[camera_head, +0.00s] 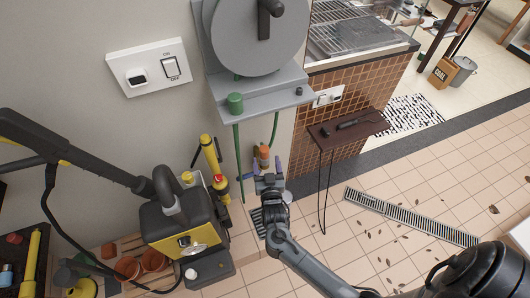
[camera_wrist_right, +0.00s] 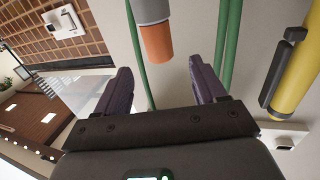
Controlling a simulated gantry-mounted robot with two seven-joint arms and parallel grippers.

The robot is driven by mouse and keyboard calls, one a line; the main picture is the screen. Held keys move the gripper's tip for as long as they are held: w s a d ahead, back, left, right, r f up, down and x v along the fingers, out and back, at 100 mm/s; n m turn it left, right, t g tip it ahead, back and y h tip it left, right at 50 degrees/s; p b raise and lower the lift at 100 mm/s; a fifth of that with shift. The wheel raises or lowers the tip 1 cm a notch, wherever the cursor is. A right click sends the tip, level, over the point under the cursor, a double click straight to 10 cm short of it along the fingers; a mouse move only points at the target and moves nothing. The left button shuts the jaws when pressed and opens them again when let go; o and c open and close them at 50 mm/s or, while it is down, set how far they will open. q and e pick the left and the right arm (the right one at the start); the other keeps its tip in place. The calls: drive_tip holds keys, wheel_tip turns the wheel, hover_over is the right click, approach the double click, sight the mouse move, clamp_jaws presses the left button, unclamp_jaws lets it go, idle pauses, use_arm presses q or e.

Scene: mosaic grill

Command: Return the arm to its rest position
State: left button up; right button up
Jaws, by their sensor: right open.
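My right gripper (camera_head: 267,166) is open and empty in the middle of the head view, its arm reaching up from the bottom. In the right wrist view its two dark purple fingers (camera_wrist_right: 163,82) stand wide apart with nothing between their tips. A grey nozzle with an orange end (camera_head: 263,152) is just beyond the fingers. It also shows in the right wrist view (camera_wrist_right: 157,42), ahead of the gap between the fingers and seemingly apart from them. My left gripper is not in view.
A grey hose reel (camera_head: 255,40) with green hose (camera_head: 240,160) is on the wall. A yellow-black machine (camera_head: 180,235) stands left, near terracotta pots (camera_head: 150,258). A tiled grill counter (camera_head: 360,90) with a dark side shelf (camera_head: 348,128) is right. Tiled floor with a drain grate (camera_head: 410,216) lies lower right.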

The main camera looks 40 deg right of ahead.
drive_tip(key=shift+v, duration=1.15)
drive_tip(key=s+d+f+n, duration=0.1)
drive_tip(key=s+d+f, duration=0.1)
drive_tip(key=s, duration=0.4)
drive_tip(key=s+a+r+n+g+y, duration=0.2)
drive_tip(key=s+a+n+g+y, duration=0.3)
drive_tip(key=s, duration=0.3)
drive_tip(key=s+a+r+n+g+y, duration=0.25)
drive_tip(key=s+a+g+y, duration=0.35)
drive_tip(key=s, duration=0.3)
wheel_tip(320, 180, up, 37)
drive_tip(key=h+p, duration=0.1)
drive_tip(key=p, duration=3.6)
drive_tip(key=shift+s+a+f+p, duration=0.15)
drive_tip(key=shift+s+a+p, duration=0.15)
drive_tip(key=shift+a, duration=0.2)
